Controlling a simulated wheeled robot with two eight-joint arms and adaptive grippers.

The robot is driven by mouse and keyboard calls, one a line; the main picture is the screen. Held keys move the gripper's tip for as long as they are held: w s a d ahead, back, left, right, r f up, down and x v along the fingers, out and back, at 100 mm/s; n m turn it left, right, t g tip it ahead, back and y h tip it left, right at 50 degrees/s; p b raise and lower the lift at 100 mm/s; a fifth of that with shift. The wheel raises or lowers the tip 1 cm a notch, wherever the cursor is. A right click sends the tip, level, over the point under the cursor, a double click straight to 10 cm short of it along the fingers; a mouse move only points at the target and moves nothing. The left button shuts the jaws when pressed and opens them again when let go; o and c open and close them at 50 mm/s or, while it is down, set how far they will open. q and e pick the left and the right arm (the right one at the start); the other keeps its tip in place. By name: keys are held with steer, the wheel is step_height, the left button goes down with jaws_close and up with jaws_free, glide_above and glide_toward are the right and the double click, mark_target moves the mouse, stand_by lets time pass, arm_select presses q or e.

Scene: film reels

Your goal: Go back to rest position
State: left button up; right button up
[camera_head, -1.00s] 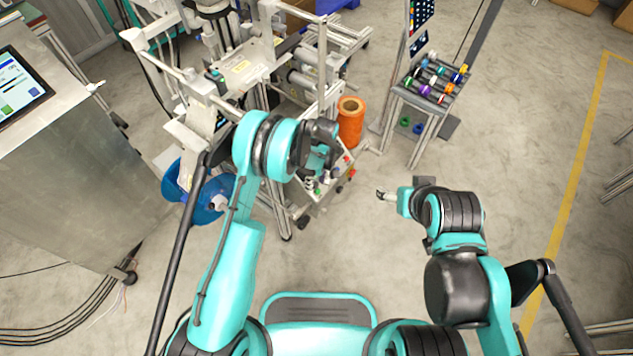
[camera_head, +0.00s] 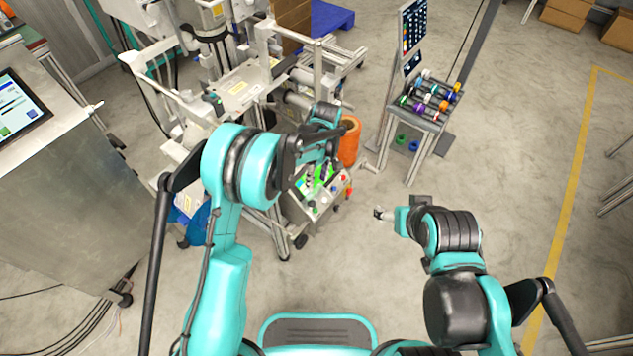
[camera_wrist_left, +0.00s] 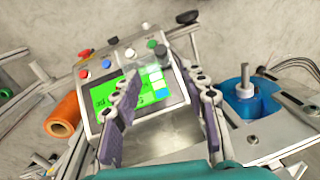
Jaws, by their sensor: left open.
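My left gripper (camera_wrist_left: 165,115) is open in the left wrist view, its two dark-padded fingers spread apart with nothing between them. Behind the fingers is a control box (camera_wrist_left: 92,124) with a lit green screen and several buttons. In the head view my left arm reaches forward over the machine, and its gripper is partly hidden by the wrist near the control box (camera_head: 312,208). My right gripper (camera_head: 382,213) is small in the head view, over bare floor right of the control box. Its fingers are too small to judge.
An orange roll (camera_head: 349,150) stands beside the machine frame (camera_head: 240,95). A blue reel (camera_wrist_left: 238,100) is on the machine. A rack of coloured spools (camera_head: 430,100) stands at the back right. A metal cabinet (camera_head: 65,200) is at the left. Floor right of centre is clear.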

stand_by(0.4)
arm_select(q)
steer(key=s+a+r+m+t, duration=0.1)
steer(key=s+a+r, duration=0.2)
steer(key=r, duration=0.3)
steer(key=s+a+r+m+t+h, duration=0.1)
steer(key=s+a+r+m, duration=0.15)
steer(key=r, duration=0.25)
steer(key=s+a+r+m+t, duration=0.1)
steer(key=s+a+r+t, duration=0.1)
steer(key=a+r, duration=0.3)
steer(key=s+a+r+m+t, duration=0.2)
steer(key=s+a, duration=0.1)
steer(key=s, duration=0.4)
steer(key=s+a+r+m+t, duration=0.2)
steer(key=s+a, duration=0.1)
steer(key=s, duration=0.5)
steer(key=shift+a+m, duration=0.3)
steer(key=shift+m, duration=0.05)
